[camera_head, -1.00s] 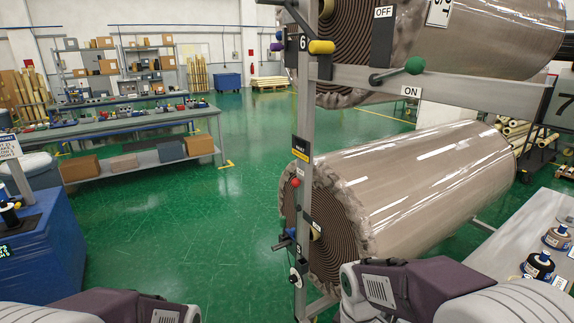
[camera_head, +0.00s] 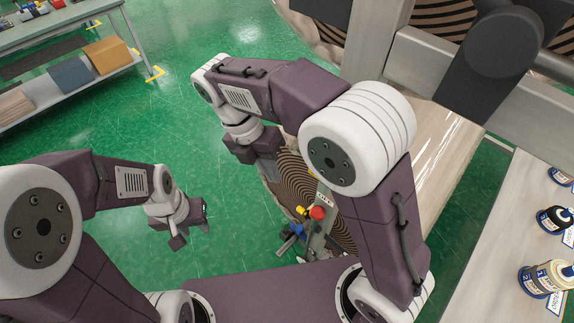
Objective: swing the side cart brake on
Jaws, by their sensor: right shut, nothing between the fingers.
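A grey upright post (camera_head: 320,235) stands at the lower end of a brown wrapped roll (camera_head: 320,188). A red knob (camera_head: 317,213), a yellow part (camera_head: 301,211) and a blue part (camera_head: 292,238) sit at the post. Which one is the brake handle I cannot tell. My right gripper (camera_head: 266,178) is shut and empty, up and left of the red knob, apart from it in the picture. My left gripper (camera_head: 192,238) hangs over the green floor further left, apart from the post; its finger gap is unclear. My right arm hides part of the roll and frame.
A grey rack beam (camera_head: 470,80) and a large dark part (camera_head: 495,55) are close at the upper right. A pale table (camera_head: 490,240) with several labelled bottles stands at the right. A bench with boxes (camera_head: 70,75) is at the far left. Open green floor (camera_head: 130,130) lies left.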

